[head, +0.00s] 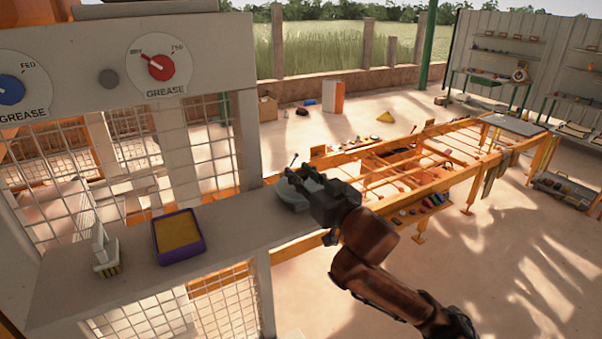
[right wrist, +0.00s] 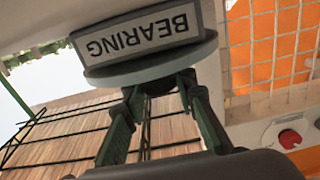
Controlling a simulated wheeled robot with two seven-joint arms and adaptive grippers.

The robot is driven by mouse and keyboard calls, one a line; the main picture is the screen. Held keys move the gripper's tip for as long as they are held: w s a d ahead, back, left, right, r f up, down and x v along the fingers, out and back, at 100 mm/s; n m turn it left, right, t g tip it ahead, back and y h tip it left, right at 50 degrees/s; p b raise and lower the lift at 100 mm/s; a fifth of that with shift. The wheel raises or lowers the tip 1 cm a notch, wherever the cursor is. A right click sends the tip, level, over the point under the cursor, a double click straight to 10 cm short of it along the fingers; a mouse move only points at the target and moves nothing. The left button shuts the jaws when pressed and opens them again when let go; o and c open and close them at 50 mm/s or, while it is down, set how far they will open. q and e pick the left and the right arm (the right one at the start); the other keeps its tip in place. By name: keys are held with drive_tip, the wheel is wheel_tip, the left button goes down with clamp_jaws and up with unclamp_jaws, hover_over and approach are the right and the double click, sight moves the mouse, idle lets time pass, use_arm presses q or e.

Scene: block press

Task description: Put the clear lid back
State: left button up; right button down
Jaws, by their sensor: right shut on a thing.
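My right gripper (head: 308,182) is above the far right end of the grey shelf. It is shut on a round, pale grey-green piece (head: 291,193), which I take to be the clear lid. In the right wrist view the fingers (right wrist: 160,88) pinch a short knob on the disc-shaped lid (right wrist: 205,50). A plate reading BEARING (right wrist: 140,35), upside down, shows just past the lid. I cannot tell whether the lid touches the shelf or what lies under it. My left gripper is out of view.
On the grey shelf (head: 225,234) stand a purple tray (head: 196,252) with yellow filling and a white holder (head: 101,240) on a striped base. A panel above carries a red dial (head: 160,67) and a blue dial (head: 10,89). An orange frame table (head: 455,185) stands beyond.

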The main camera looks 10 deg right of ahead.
drive_tip(key=shift+f, duration=0.1)
drive_tip(key=c, duration=1.6)
unclamp_jaws()
drive_tip(key=shift+s, duration=0.1)
drive_tip(key=b+v, duration=0.2)
drive_tip(key=v, duration=0.6)
drive_tip(key=shift+s+d, duration=0.1)
drive_tip(key=shift+s, duration=0.05)
drive_tip(key=b+v, duration=0.3)
drive_tip(key=b, duration=0.2)
drive_tip(key=shift+s+d, duration=0.1)
drive_tip(key=shift+s, duration=0.15)
